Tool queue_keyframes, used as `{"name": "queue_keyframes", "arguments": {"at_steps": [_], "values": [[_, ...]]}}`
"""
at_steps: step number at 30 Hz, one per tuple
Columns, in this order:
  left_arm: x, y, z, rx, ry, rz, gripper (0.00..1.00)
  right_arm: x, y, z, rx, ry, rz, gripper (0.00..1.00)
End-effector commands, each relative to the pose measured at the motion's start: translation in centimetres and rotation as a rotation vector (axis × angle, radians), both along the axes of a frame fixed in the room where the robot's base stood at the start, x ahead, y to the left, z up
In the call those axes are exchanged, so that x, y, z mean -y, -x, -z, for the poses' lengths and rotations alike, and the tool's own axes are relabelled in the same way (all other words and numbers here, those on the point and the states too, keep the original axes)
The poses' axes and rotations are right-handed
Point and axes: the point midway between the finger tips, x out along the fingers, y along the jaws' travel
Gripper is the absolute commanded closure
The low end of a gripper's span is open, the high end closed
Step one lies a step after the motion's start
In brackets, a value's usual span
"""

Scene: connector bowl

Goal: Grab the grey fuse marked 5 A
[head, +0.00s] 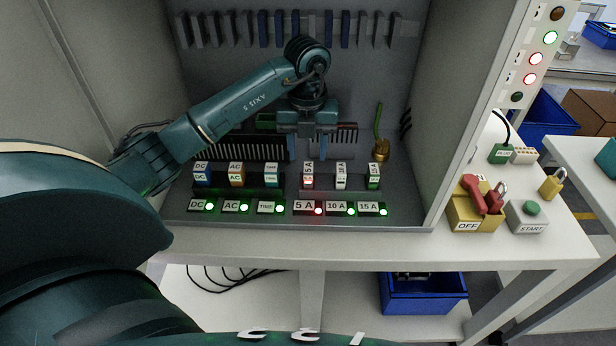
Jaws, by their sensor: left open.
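The fuse marked 5 A (308,180) stands upright in a row of blocks inside the grey cabinet. It has a pale label with red on it. Below it is a 5 A plate (304,206) with a red light. My left gripper (305,157) is open and points down. Its two fingers show just above and behind the 5 A fuse, one toward each side. I cannot tell whether they touch it. My right gripper is not in view.
A brass piece with a green cable (380,150) is at the right. The cabinet's right wall (470,120) bounds the space.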

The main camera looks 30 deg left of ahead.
Motion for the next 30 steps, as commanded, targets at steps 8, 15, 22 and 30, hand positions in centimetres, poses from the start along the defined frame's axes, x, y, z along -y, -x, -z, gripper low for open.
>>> {"name": "queue_keyframes", "arguments": {"at_steps": [8, 15, 22, 30], "values": [[0.0, -0.1, 2.4, -0.002, 0.001, -0.001, 0.55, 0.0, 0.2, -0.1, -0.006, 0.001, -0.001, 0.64], [-0.2, -0.8, 5.9, -0.003, 0.002, -0.001, 0.55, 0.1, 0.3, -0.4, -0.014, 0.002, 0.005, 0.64], [-0.2, -0.8, 7.2, 0.000, 0.000, 0.001, 0.55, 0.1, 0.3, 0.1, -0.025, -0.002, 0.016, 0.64], [-0.2, -0.8, 7.2, 0.000, 0.000, 0.000, 0.64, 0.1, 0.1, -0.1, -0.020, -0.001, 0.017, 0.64]]}}
